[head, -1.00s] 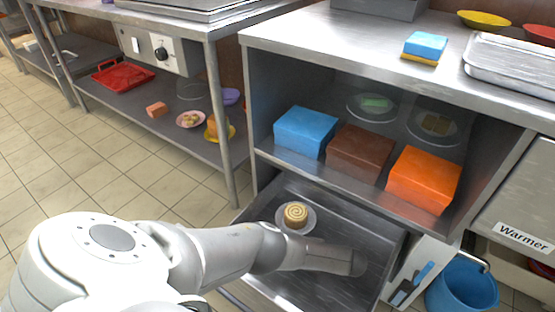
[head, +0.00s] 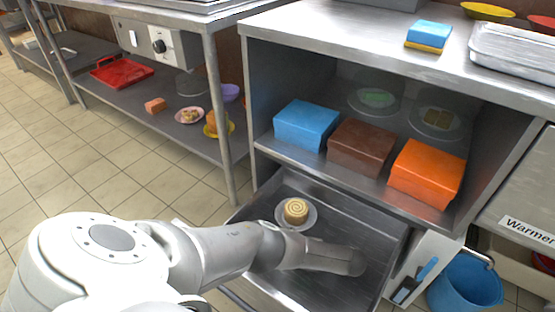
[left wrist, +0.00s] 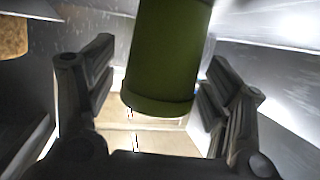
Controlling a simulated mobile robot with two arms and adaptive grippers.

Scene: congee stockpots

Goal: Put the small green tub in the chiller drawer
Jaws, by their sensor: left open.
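The small green tub (left wrist: 165,55) shows large in the left wrist view, between the fingers of my left gripper (left wrist: 158,72). The fingers are spread, with visible gaps beside the tub. In the head view my left arm reaches into the open chiller drawer (head: 345,232); its gripper and the tub are hidden there. A small round swirl-topped cake (head: 295,210) sits on a plate in the drawer; a brown piece (left wrist: 14,38) shows at the left edge of the wrist view. My right gripper is not in view.
Above the drawer a shelf holds a blue box (head: 306,124), a brown box (head: 361,146) and an orange box (head: 427,174). A blue bucket (head: 464,287) stands on the right, below the warmer (head: 525,200). Tiled floor is open on the left.

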